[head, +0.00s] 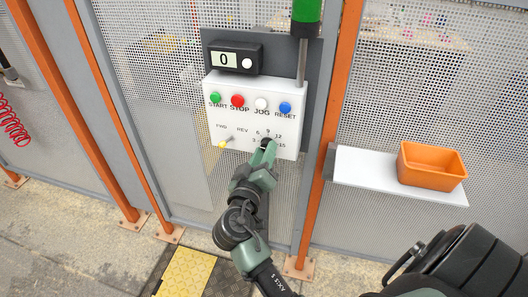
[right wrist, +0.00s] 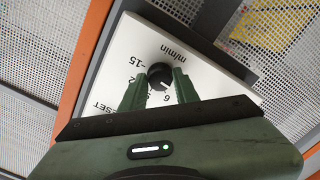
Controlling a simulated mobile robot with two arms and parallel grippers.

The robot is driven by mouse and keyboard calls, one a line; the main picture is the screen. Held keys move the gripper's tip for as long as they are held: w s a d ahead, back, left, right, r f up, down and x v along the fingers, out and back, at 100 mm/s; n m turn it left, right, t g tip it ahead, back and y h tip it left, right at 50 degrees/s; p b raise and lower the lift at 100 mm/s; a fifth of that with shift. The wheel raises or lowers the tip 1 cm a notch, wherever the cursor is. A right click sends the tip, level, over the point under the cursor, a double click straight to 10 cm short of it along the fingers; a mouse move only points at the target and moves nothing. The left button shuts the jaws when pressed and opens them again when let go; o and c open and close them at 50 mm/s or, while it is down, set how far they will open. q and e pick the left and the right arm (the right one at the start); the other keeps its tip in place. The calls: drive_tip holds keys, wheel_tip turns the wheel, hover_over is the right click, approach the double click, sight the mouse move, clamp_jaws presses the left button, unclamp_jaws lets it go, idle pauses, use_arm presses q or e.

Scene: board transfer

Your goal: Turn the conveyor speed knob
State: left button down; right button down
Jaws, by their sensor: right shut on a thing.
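The conveyor speed knob (head: 267,142) is a small black dial low on the right of the white control panel (head: 285,150), with numbers around it. In the right wrist view the knob (right wrist: 160,74) sits between the two green fingers, with a white mark on its lower right near the 6. My right gripper (head: 264,150) is shut on the knob, and its fingers hide part of the dial scale. In the right wrist view the gripper (right wrist: 162,84) has a finger on each side of the knob. My left gripper is not in view.
A display (head: 234,59) above the panel reads 0. Green, red, white and blue buttons line the panel above the knob. A yellow-tipped FWD/REV switch (head: 225,142) is left of the knob. An orange bin (head: 431,166) stands on a white shelf (head: 375,175) at right.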

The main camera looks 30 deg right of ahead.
drive_tip(key=shift+d+r+n, duration=0.1)
drive_tip(key=shift+n, duration=0.5)
drive_tip(key=c, duration=1.2)
unclamp_jaws()
drive_tip(key=shift+o, duration=0.7)
drive_tip(key=shift+w, duration=0.1)
